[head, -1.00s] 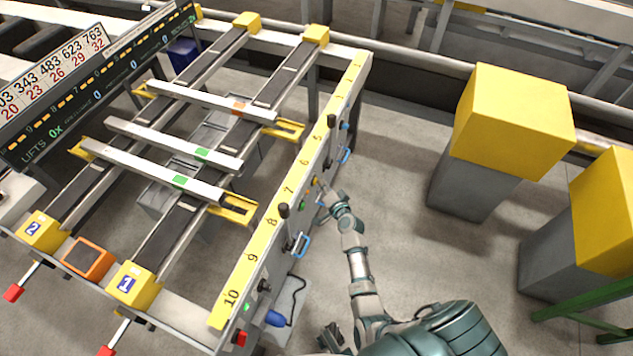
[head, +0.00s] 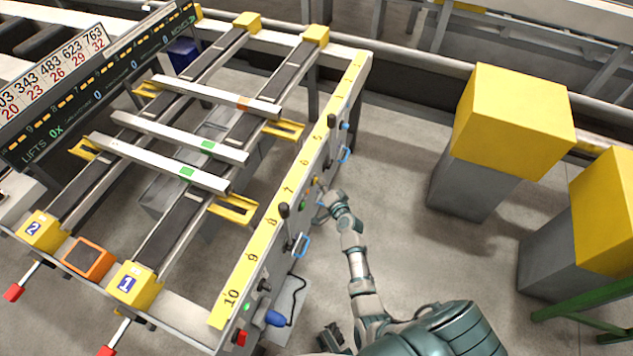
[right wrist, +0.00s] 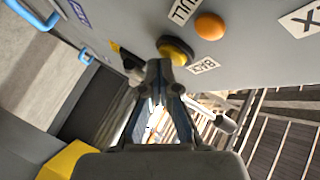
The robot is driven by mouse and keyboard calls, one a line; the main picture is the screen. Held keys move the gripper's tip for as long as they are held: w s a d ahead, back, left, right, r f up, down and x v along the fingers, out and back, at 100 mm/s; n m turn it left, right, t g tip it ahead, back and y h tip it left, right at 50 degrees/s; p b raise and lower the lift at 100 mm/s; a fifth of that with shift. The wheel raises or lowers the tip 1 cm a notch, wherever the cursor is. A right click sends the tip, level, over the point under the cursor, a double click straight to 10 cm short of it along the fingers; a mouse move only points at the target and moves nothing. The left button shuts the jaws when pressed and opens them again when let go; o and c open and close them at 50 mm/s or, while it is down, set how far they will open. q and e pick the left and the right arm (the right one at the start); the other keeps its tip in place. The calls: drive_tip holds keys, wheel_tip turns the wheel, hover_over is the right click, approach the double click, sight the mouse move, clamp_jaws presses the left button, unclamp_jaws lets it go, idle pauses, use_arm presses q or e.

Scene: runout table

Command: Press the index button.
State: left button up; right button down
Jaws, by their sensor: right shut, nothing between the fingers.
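The side panel of the runout table (head: 325,160) carries several controls. In the right wrist view a yellow button with a dark collar (right wrist: 175,50) sits just beyond my fingertips. An orange dome (right wrist: 209,26) is beside it on the grey panel. The labels near them are tilted and partly cut off, so I cannot tell which control is marked index. My right gripper (right wrist: 160,70) is shut and empty, pointing at the panel by the yellow button; whether it touches is unclear. In the head view my right gripper (head: 322,205) is close against the panel.
White bars (head: 180,135) lie across the table's dark rails. Blue handles (head: 301,245) and black knobs (head: 284,210) stick out of the panel. Grey and yellow blocks (head: 514,120) stand to the right. Between them and the panel is open floor.

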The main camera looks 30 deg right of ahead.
drive_tip(key=shift+s+d, duration=0.4)
drive_tip(key=shift+s, duration=0.2)
drive_tip(key=s+d, duration=0.3)
drive_tip(key=s, duration=0.1)
drive_tip(key=shift+d, duration=0.15)
drive_tip(key=shift+w, duration=0.1)
idle(0.7)
